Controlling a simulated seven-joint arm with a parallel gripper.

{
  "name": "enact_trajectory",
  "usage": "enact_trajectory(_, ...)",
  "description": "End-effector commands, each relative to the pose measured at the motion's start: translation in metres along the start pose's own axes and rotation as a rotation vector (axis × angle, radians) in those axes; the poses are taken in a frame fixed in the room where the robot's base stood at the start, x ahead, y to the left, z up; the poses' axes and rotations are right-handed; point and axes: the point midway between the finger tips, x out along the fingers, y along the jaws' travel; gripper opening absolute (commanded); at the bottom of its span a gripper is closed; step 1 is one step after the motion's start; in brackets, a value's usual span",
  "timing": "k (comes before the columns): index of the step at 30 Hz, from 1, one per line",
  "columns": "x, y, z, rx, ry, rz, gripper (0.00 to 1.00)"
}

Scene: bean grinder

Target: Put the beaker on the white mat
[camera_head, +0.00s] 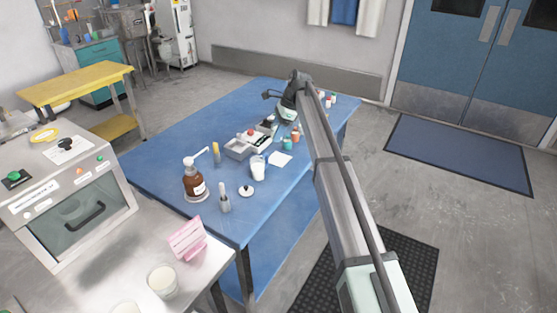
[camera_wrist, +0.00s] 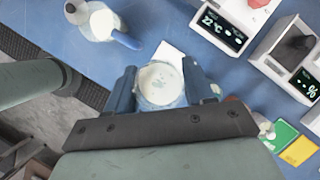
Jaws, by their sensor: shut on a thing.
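My gripper (camera_wrist: 160,76) has its two blue fingers on either side of a round beaker (camera_wrist: 160,86) with white contents, and is shut on it. The white mat (camera_wrist: 169,50) shows just beyond the beaker in the wrist view, partly covered by it. In the head view the white mat (camera_head: 280,159) lies on the blue table. My gripper is at the far end of the arm there, small and hard to make out. I cannot tell how high the beaker is above the table.
White boxes with displays (camera_wrist: 222,30) are at the wrist view's upper right. Small jars (camera_head: 286,142) stand behind the mat. A brown bottle (camera_head: 194,182) is further left.

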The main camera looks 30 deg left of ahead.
Motion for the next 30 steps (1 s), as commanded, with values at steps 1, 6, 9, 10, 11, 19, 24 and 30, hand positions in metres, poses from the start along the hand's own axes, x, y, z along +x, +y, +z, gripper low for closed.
enact_trajectory(1, -0.002, -0.005, -0.003, -0.002, 0.0, 0.001, 0.2)
enact_trajectory(6, 0.003, -0.007, -0.01, -0.004, 0.0, 0.002, 0.2)
enact_trajectory(9, 0.012, -0.007, -0.015, -0.004, 0.0, 0.002, 0.2)
enact_trajectory(10, 0.016, -0.006, -0.016, -0.004, 0.0, 0.002, 0.2)
enact_trajectory(11, 0.02, -0.006, -0.018, -0.004, 0.0, 0.002, 0.2)
enact_trajectory(19, 0.051, -0.007, -0.03, -0.004, 0.0, 0.001, 0.2)
enact_trajectory(24, 0.06, -0.007, -0.034, -0.004, 0.0, 0.002, 0.2)
enact_trajectory(30, 0.079, -0.007, -0.042, -0.004, 0.0, 0.001, 0.2)
